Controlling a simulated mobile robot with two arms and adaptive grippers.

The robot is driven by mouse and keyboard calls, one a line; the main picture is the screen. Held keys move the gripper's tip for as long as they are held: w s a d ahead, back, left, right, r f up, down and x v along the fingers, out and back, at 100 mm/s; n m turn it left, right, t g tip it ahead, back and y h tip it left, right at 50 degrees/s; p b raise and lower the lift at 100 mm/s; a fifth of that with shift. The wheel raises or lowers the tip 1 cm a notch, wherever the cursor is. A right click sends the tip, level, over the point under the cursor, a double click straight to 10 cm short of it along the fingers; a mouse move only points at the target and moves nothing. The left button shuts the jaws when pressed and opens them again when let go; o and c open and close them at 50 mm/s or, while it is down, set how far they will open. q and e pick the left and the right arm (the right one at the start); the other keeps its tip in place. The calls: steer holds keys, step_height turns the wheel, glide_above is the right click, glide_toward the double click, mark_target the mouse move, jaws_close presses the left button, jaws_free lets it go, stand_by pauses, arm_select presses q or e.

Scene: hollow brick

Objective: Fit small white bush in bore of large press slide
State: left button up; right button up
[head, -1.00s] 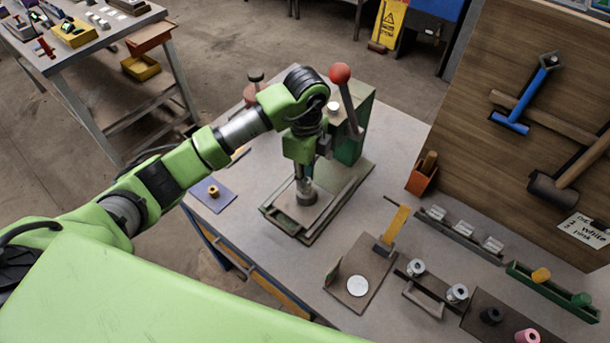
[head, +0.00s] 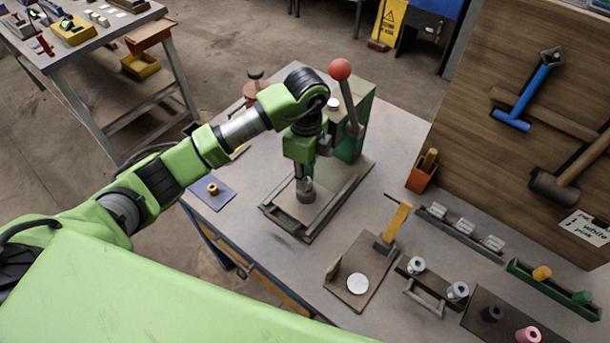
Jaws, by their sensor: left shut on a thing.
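My left gripper (head: 304,184) points down over the bed of the green press. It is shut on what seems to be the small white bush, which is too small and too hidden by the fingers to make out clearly. A dark grey round piece (head: 305,194) stands right under the fingertips on the press slide (head: 290,208), the flat plate in the bed. The slide's bore is hidden, and I cannot tell whether the bush is in it or above it. My right gripper is not in view.
The press lever with its red knob (head: 340,69) rises just right of my wrist. An orange box (head: 422,174), a rack with white pieces (head: 465,228), a plate with a white disc (head: 357,284) and grey hollow cylinders (head: 457,291) stand to the right. A blue mat (head: 211,194) lies left.

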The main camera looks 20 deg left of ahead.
arm_select(q)
steer(key=shift+f, duration=0.35)
stand_by(0.4)
steer(key=shift+f+b, duration=0.45)
steer(key=shift+b, duration=0.1)
steer(key=o, duration=0.9)
step_height(320, 180, up, 12)
steer(key=shift+w, duration=0.1)
stand_by(0.3)
